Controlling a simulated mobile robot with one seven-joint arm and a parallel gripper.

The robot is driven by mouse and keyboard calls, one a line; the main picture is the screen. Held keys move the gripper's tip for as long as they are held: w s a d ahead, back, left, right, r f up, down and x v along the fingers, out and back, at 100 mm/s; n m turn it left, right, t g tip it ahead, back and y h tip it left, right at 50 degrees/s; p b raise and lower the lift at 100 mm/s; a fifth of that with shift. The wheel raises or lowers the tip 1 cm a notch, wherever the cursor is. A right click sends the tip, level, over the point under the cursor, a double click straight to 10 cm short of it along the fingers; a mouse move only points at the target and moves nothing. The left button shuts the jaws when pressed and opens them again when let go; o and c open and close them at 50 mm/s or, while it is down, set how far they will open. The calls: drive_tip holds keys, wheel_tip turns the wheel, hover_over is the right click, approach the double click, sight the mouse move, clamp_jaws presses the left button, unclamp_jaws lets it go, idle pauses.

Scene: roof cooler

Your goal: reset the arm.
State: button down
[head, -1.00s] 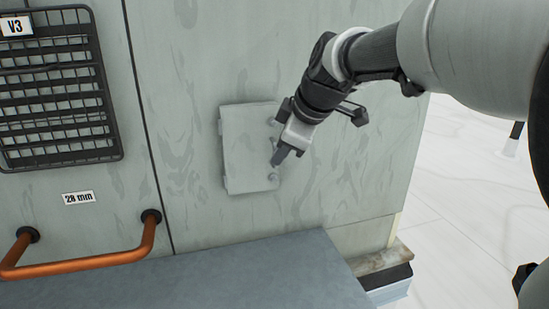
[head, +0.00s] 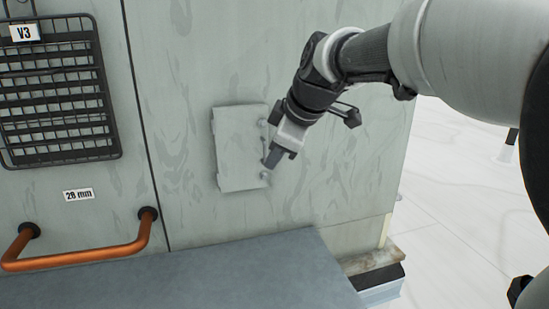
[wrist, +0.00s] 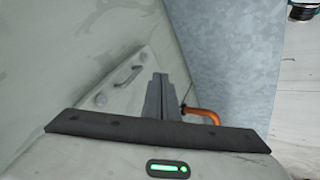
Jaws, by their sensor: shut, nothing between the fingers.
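My gripper (head: 272,158) is at the lower right part of a small grey panel door (head: 240,150) on the cooler's wall in the head view. The door looks shut, with small fittings along its right edge. In the wrist view my gripper's fingers (wrist: 158,95) are together with nothing between them. A grey bar handle (wrist: 127,76) shows to the left of the fingers there. I cannot tell whether the fingers touch the door.
A black vent grille (head: 60,95) with a V3 label is at the left. An orange pipe (head: 90,252) juts out below it. A flat grey ledge (head: 190,280) runs along the bottom. Open pale floor (head: 450,200) lies to the right.

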drive_tip(key=w+d+v, duration=0.1)
drive_tip(key=v, duration=0.8)
drive_tip(key=s+d+f+m+h+p, duration=0.1)
drive_tip(key=s+d+m+p, duration=0.2)
drive_tip(key=s, duration=0.4)
drive_tip(key=s+d+f+m+h+p, duration=0.1)
drive_tip(key=s+d+f+m+p, duration=0.1)
drive_tip(key=s+m+p, duration=0.3)
drive_tip(key=s+d+f+m+h+p, duration=0.1)
drive_tip(key=s+d+m+p, duration=0.3)
drive_tip(key=s+m, duration=0.3)
drive_tip(key=shift+s+d+f+g+h, duration=0.2)
drive_tip(key=shift+s+d+g+h, duration=0.15)
drive_tip(key=shift+s, duration=0.65)
drive_tip(key=shift+a, duration=0.1)
